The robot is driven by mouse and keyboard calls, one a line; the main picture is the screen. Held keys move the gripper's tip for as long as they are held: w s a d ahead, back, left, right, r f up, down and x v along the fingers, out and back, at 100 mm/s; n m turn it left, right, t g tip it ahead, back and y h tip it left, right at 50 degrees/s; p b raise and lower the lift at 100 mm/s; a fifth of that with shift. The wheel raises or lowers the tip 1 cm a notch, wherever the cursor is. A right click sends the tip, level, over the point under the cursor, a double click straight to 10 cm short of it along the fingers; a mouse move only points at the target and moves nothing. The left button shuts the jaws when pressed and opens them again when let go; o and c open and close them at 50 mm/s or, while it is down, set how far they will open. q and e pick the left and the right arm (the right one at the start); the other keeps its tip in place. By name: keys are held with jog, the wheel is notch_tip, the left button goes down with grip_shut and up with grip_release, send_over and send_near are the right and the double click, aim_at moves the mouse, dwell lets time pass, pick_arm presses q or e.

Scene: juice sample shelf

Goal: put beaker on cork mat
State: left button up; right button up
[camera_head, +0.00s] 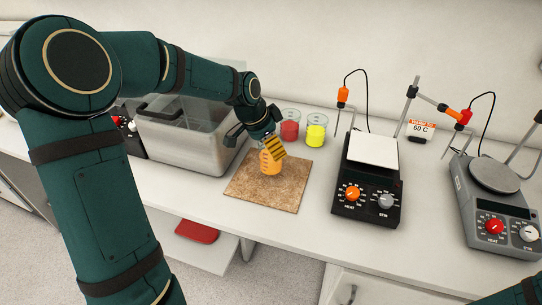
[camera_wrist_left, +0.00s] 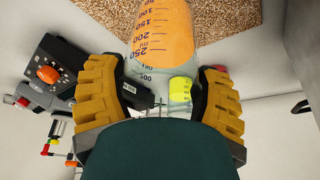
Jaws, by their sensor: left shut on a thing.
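The beaker (camera_head: 269,164) holds orange liquid and is over the middle of the cork mat (camera_head: 250,192) in the head view. It is on the mat or just above it; I cannot tell which. My left gripper (camera_head: 274,148) is shut on the beaker from above, with its yellow fingers hiding part of it. In the left wrist view the beaker (camera_wrist_left: 163,38) shows its volume marks between the two yellow fingers, with the cork mat (camera_wrist_left: 228,17) beyond it. My right gripper is not in view.
A beaker of red liquid (camera_head: 290,130) and one of yellow liquid (camera_head: 315,134) stand behind the mat. A black hotplate (camera_head: 367,198) and a grey hotplate (camera_head: 500,218) are at the right.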

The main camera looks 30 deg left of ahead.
pick_arm(q)
jog(key=shift+f+b, duration=0.3)
jog(key=shift+f, duration=1.35)
jog(key=shift+f, duration=0.2)
jog(key=o, duration=1.3)
jog(key=shift+r, duration=0.1)
jog(key=shift+r, duration=0.3)
jog(key=p+v, duration=0.2)
jog(key=v, duration=0.9)
jog(key=shift+s+a+r, duration=0.1)
jog(key=shift+a+r, duration=0.05)
jog(key=shift+r, duration=0.1)
